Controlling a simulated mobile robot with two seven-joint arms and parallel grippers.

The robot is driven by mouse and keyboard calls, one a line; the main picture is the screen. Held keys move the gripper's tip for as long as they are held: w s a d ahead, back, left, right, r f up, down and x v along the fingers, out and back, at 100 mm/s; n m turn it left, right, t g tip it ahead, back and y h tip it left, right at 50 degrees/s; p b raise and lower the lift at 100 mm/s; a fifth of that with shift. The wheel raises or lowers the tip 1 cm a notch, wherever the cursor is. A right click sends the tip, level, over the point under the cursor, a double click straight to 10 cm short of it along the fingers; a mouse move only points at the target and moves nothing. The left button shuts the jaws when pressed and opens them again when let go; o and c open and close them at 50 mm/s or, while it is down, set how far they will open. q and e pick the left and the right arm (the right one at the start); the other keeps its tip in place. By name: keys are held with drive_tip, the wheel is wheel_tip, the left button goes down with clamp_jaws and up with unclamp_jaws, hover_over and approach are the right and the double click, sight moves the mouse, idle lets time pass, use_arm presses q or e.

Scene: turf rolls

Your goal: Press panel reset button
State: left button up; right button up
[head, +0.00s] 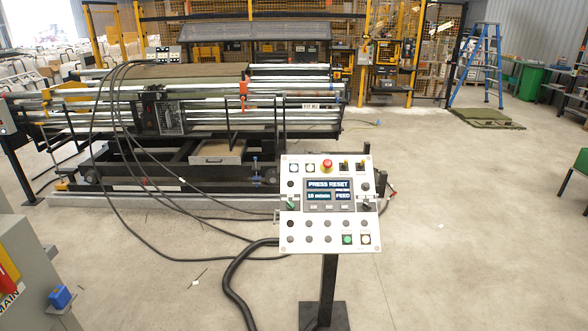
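A white control panel (300,222) stands on a dark post at the lower middle. Its screen (328,184) reads "PRESS RESET", with a speed in m/min and "FEED" below. A red mushroom button (327,166) sits at the top. A green button (347,239) and a white button (366,239) are side by side at the bottom right, among rows of dark and grey buttons. The labels are too small to read, so I cannot tell which button is reset. Neither of my grippers is in view.
A long roller machine (200,130) stands behind the panel, with black cables (150,255) on the floor at left. A grey cabinet (35,270) is at lower left. The floor right of the panel is clear.

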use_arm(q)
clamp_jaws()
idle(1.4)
